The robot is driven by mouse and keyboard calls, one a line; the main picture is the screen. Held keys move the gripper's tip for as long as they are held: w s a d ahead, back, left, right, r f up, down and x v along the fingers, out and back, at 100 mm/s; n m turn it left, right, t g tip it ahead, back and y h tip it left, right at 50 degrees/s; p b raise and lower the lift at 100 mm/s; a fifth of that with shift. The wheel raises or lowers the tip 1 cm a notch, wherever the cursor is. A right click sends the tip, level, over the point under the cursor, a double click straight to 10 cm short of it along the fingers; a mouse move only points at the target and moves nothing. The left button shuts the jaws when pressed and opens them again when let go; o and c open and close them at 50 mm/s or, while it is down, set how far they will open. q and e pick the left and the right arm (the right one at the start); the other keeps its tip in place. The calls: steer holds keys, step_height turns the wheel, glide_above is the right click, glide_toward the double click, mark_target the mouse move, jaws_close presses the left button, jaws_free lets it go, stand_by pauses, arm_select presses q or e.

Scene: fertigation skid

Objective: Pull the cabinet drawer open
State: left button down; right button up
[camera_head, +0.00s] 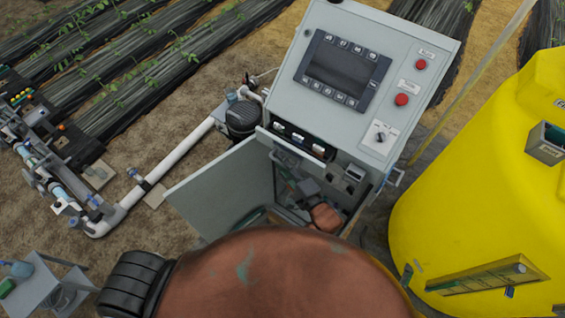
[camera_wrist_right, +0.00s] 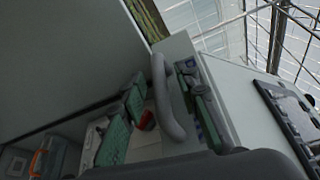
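The grey cabinet (camera_head: 350,35) stands at the upper middle of the head view. Its drawer (camera_head: 291,150), under the sloping control panel, stands partly out, and small items show inside. My right gripper (camera_head: 308,188) is just below the drawer front, partly hidden by its own arm. In the right wrist view, the drawer's grey bow handle (camera_wrist_right: 167,100) lies between the two green-padded fingers (camera_wrist_right: 165,95). The fingers are apart, and a gap shows on the left of the handle; firm contact cannot be told. My left gripper is not in view.
The cabinet door (camera_head: 225,190) hangs open on the left, close to my right arm. A yellow tank (camera_head: 480,190) stands at the right. White piping (camera_head: 165,165) and a dark pump (camera_head: 242,117) are at the left. A small table (camera_head: 45,285) is at lower left.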

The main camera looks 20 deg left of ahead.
steer(key=shift+c, duration=0.3)
jaws_close()
stand_by(0.5)
